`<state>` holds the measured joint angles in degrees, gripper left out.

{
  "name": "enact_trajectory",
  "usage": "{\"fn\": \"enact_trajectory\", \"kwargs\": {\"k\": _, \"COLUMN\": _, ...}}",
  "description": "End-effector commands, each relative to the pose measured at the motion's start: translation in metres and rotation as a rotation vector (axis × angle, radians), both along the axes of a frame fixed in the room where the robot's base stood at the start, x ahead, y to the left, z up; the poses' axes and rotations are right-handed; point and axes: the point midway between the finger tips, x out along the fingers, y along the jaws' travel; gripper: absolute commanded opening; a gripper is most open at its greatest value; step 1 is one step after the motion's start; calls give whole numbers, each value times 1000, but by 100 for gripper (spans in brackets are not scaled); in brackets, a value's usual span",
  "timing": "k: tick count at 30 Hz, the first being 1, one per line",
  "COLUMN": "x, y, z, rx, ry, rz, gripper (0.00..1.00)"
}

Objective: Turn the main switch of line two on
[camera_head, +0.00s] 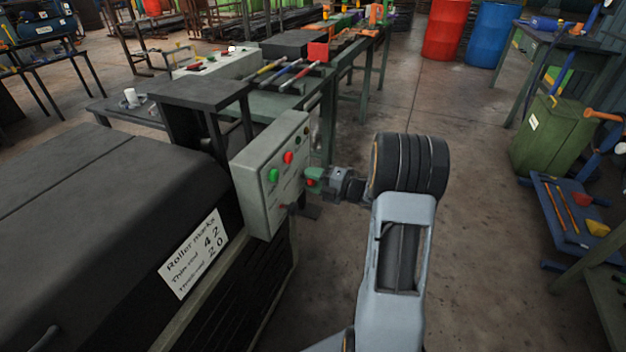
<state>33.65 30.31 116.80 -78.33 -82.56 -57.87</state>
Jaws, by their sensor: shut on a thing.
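A grey control box (257,192) stands upright on the end of the dark machine. Its face carries a green button (272,175), a red button (288,157), smaller dark buttons above them and a dark knob (291,209) low down. My gripper (314,181) reaches in from the right, level with the middle of the face. It is shut on a small part at the face, which looks like a switch. The jaws largely hide that part, so its position and any line label cannot be read. Green and red patches show at the gripper's tip.
The machine's dark cover (100,215) fills the left, with a roller marks sign (194,253) on its side. A bench with coloured rods (284,75) stands behind the box. The floor right of my arm is clear up to a green bin (552,138) and blue cart (568,212).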

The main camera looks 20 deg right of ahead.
Motion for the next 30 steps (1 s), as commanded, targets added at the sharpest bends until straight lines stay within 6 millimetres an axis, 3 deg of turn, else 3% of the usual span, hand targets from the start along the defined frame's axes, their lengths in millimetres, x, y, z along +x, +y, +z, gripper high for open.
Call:
{"fn": "enact_trajectory", "kwargs": {"k": 11, "x": 0, "y": 0, "z": 2, "rx": 66, "ry": 60, "rz": -1, "gripper": 17}}
{"fn": "enact_trajectory", "kwargs": {"k": 30, "x": 0, "y": 0, "z": 3, "rx": 491, "ry": 452, "rz": -2, "gripper": 17}}
